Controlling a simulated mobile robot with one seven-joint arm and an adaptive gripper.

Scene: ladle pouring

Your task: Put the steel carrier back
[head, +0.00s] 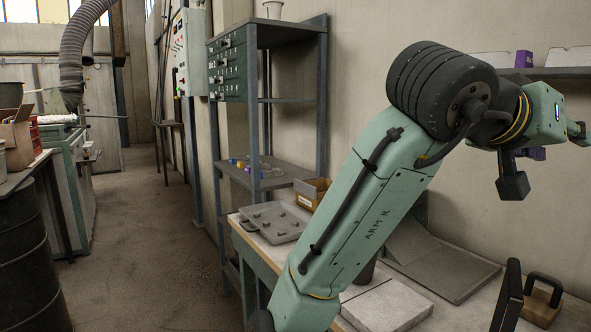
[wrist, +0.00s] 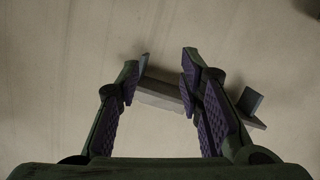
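My gripper (wrist: 161,62) shows in the wrist view with its two purple-padded fingers wide apart. A grey metal piece (wrist: 160,93) with upturned ends lies beyond the fingers, across the gap and partly behind the right finger. I cannot tell whether this is the steel carrier or a rest for it. No finger visibly clamps it. In the head view my wrist is raised at the right before the wall, and the fingers are largely hidden. No thing there is clearly the steel carrier.
A grey tray with knobs (head: 272,222) and an open brown box (head: 312,192) sit on the bench. A block with a black handle (head: 541,306) stands at the lower right. A wall shelf (head: 560,72) is behind my wrist. The floor aisle at left is clear.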

